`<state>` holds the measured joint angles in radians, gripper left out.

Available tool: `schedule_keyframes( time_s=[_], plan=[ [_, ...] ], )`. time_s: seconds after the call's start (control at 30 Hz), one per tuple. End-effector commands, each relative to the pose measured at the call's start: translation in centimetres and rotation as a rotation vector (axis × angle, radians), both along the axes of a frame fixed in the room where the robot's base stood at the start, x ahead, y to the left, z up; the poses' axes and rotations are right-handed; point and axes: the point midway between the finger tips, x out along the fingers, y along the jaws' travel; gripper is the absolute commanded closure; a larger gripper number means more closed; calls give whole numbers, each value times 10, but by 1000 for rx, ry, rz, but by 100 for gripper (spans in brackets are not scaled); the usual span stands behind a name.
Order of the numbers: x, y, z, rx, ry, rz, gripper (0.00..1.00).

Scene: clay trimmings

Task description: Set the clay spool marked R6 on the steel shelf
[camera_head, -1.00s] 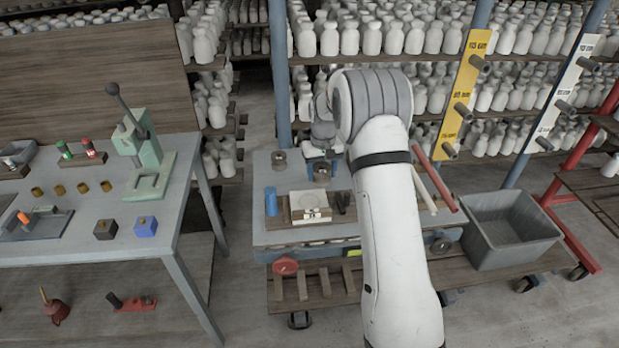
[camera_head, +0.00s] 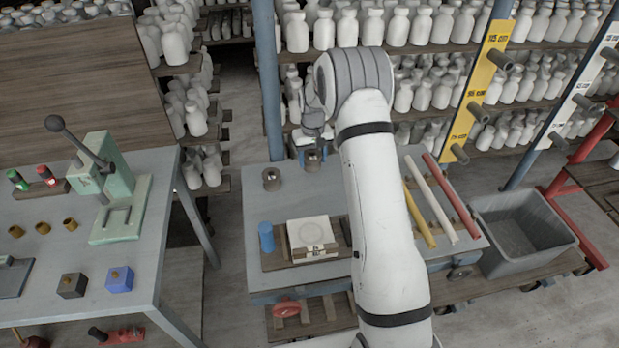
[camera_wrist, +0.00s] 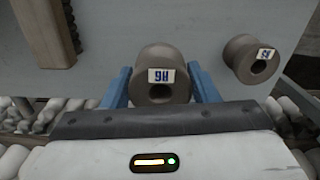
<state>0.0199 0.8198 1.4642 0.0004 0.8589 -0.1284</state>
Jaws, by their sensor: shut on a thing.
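My gripper (camera_head: 312,146) is over the far left part of the grey cart top. In the wrist view its two blue fingers (camera_wrist: 165,88) are shut on a brown-grey clay spool (camera_wrist: 160,60), one on each side. The spool's white label appears upside down and reads as R6. The held spool also shows in the head view (camera_head: 313,161); I cannot tell whether it is clear of the cart. A second clay spool (camera_wrist: 250,60) stands apart to the right in the wrist view, its label unclear. It shows left of my gripper in the head view (camera_head: 271,179). I cannot pick out the steel shelf.
The cart top (camera_head: 262,212) also carries a blue cylinder (camera_head: 266,237), a white block (camera_head: 312,237) and coloured rods (camera_head: 447,200). A workbench (camera_head: 170,185) with a green press (camera_head: 112,185) stands left. A grey bin (camera_head: 520,225) is right. Racks of white bottles (camera_head: 400,30) stand behind.

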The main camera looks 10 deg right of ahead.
Motion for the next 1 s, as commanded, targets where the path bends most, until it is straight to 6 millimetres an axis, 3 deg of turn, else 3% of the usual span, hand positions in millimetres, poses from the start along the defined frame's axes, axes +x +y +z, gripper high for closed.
schedule_keyframes(
  time_s=[0.5, 0.83, 0.87, 1.0],
  plan=[
    [0, 11, -57, 0, -1, 18, 76],
    [1, 12, -63, 0, -2, 20, 76],
    [0, 12, -63, 0, -1, 20, 45],
    [0, 12, -61, 0, -1, 20, 34]
  ],
)
